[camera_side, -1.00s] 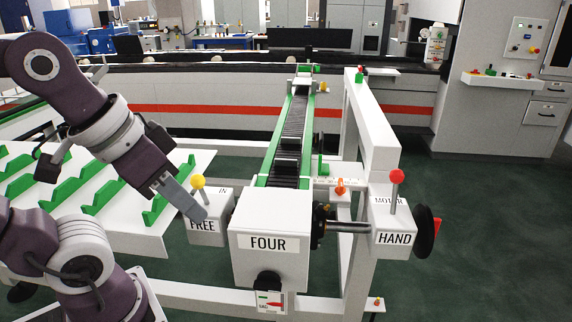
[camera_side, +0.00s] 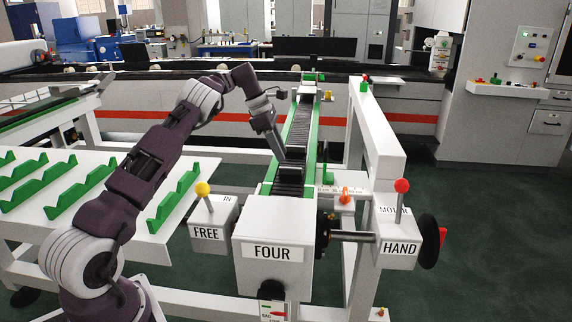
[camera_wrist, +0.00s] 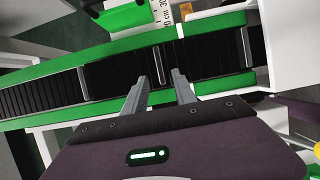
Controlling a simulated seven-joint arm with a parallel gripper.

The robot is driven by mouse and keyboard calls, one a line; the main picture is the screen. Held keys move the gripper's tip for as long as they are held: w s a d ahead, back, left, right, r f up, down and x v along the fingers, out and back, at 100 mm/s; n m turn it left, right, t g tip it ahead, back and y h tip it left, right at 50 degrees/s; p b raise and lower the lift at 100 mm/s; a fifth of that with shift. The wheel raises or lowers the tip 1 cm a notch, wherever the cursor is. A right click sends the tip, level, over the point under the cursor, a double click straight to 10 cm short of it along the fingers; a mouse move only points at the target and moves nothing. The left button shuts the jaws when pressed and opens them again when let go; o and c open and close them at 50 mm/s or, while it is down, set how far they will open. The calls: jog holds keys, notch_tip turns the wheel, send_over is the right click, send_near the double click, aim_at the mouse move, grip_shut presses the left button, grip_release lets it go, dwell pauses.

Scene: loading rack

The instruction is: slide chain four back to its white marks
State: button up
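Chain four (camera_side: 297,140) is a dark slatted chain between green rails, running away from the white box marked FOUR (camera_side: 275,225). It also crosses the wrist view (camera_wrist: 40,95). Upright cross plates stand on it; one plate (camera_wrist: 158,62) lies just beyond and between my fingertips. My gripper (camera_side: 281,157) is low over the chain, pointing down. In the wrist view its two fingers (camera_wrist: 160,78) are apart with nothing clearly held. I cannot tell whether they touch the chain. A white scale with numbers (camera_wrist: 164,12) sits beside the far rail. I cannot make out the white marks clearly.
A yellow-knobbed lever (camera_side: 203,189) stands on the FREE/IN box. A red-knobbed lever (camera_side: 401,186) stands on the MOTOR/HAND box, beside a black handwheel (camera_side: 429,241). A white frame beam (camera_side: 375,130) runs right of the chain. A white table with green holders (camera_side: 110,210) is left.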

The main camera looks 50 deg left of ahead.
aim_at(286, 163)
jog(key=x, duration=0.5)
jog(key=shift+f, duration=0.1)
jog(key=shift+c, duration=0.4)
grip_shut()
dwell(0.9)
